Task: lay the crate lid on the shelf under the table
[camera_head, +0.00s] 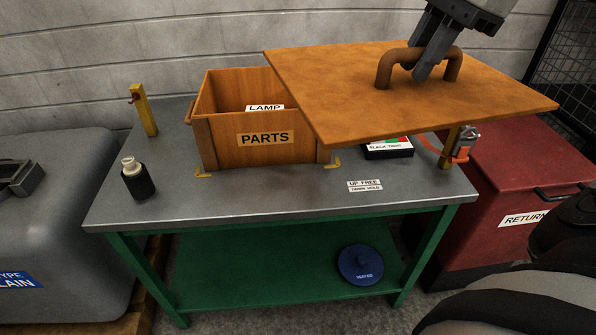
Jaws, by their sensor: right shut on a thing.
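The crate lid (345,90) is a flat orange-brown wooden panel with a brown arched handle (385,66). My right gripper (420,70) is shut on that handle and holds the lid above the right part of the table. The lid hides part of the crate's right side. The wooden crate (222,145) marked PARTS stands open on the grey table (230,201). The green shelf (240,275) under the table has a round dark blue object (360,264) on its right part. My left gripper is not in view.
A dark bottle (138,182) and a yellow post (144,110) stand on the table's left. A small labelled box (390,149) and a yellow post with a padlock (462,142) are at the right. A red RETURN bin (490,200) stands beside the table. The shelf's left and middle are clear.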

